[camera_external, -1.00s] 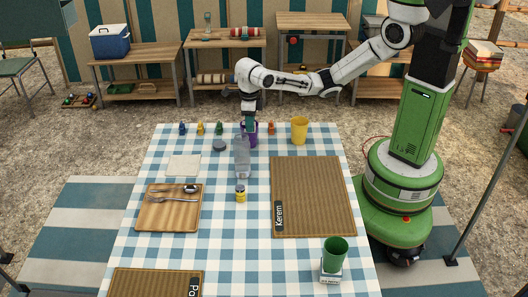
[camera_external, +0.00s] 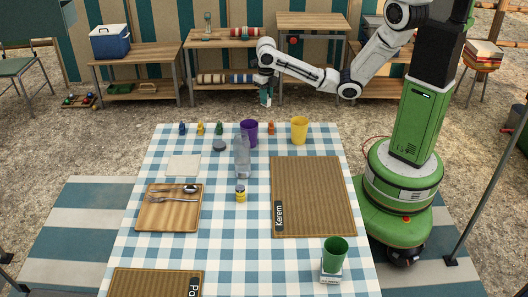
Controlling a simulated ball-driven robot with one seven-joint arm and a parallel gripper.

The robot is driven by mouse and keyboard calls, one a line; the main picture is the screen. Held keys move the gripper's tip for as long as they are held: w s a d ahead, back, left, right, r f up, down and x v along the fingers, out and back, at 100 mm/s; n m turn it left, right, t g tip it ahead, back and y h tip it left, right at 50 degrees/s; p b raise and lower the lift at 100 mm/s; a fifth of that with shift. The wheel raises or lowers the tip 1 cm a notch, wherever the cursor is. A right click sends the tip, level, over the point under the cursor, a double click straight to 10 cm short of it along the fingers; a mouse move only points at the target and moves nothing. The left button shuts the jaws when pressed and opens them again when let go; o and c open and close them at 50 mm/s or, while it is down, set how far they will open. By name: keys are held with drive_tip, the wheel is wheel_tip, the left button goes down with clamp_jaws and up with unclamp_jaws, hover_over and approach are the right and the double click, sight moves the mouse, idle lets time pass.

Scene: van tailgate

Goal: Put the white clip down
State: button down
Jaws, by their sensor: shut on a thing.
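My gripper (camera_external: 266,99) hangs pointing down just beyond the far edge of the checked table (camera_external: 225,240), above the level of its top. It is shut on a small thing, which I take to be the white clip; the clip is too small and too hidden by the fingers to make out. No white clip shows lying on the table.
Blue (camera_external: 182,128), yellow (camera_external: 201,128), green (camera_external: 219,128) and orange (camera_external: 271,128) small items line the far edge. A purple cup (camera_external: 249,128), yellow cup (camera_external: 299,130) and clear bottle (camera_external: 242,158) stand nearby. There is a gap between the purple cup and orange item.

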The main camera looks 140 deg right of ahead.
drive_tip(key=w+d+f+b, duration=0.3)
drive_tip(key=w+d+f, duration=0.1)
drive_tip(key=w+d+f+b, duration=0.4)
drive_tip(key=shift+w+f, duration=0.15)
drive_tip(key=shift+w, duration=0.2)
drive_tip(key=shift+w+d+f+b, duration=0.3)
drive_tip(key=shift+w+f+b, duration=0.1)
drive_tip(key=shift+f, duration=0.3)
drive_tip(key=shift+s+f, duration=0.1)
drive_tip(key=shift+f, duration=1.3)
drive_tip(key=c, duration=0.9)
unclamp_jaws()
wheel_tip(320, 180, up, 12)
drive_tip(key=shift+p, duration=0.3)
